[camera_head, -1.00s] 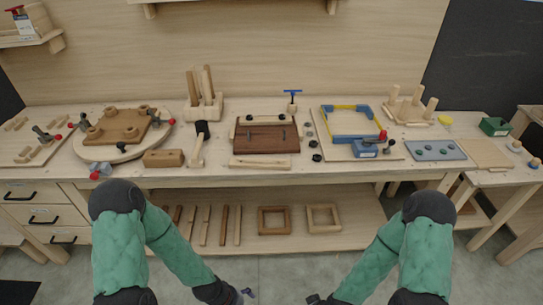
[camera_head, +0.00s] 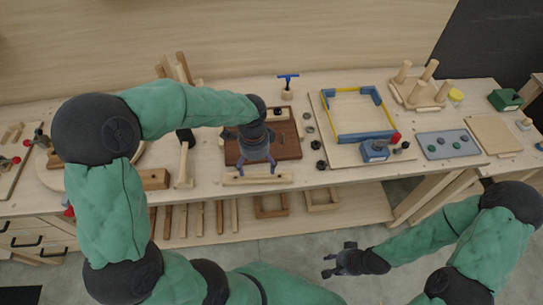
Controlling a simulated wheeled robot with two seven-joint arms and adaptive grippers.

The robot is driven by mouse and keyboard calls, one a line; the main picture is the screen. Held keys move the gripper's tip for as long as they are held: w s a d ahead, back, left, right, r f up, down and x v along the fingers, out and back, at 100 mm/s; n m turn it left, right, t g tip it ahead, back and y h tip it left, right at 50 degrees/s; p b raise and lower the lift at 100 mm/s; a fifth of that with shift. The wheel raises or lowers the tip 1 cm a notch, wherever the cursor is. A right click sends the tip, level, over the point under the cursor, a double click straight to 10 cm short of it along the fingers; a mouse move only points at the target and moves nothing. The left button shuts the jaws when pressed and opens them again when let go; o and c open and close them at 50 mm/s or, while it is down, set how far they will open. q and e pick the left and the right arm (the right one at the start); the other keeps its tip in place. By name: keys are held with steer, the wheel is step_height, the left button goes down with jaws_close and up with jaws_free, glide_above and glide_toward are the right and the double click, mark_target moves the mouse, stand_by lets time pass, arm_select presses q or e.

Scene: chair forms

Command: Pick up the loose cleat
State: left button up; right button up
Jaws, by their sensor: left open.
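A pale wooden bar, which looks like the loose cleat (camera_head: 232,180), lies along the front edge of the bench in front of a dark brown board (camera_head: 288,143). My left gripper (camera_head: 259,170) points down just over the bar, its two fingers apart near the bar's middle. Nothing is held in it. Whether the fingers touch the bar I cannot tell. The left wrist hides part of the brown board. My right gripper (camera_head: 325,266) is low in front of the bench, away from the objects, with its fingers apart and empty.
A mallet (camera_head: 185,160) and a wooden block (camera_head: 154,179) lie left of the bar. A blue frame (camera_head: 361,137) on a pale board and a blue box (camera_head: 374,150) stand to the right. Small black knobs (camera_head: 320,165) lie between.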

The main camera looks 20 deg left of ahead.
arm_select(q)
steer(key=r, duration=0.1)
steer(key=b, duration=0.2)
glide_above(258, 179)
step_height(258, 179, down, 5)
steer(key=shift+w+f, duration=0.1)
steer(key=shift+f, duration=0.1)
steer(key=shift+f+b, duration=0.65)
steer(key=shift+f, duration=2)
steer(key=shift+r, duration=0.1)
steer(key=c, duration=1.3)
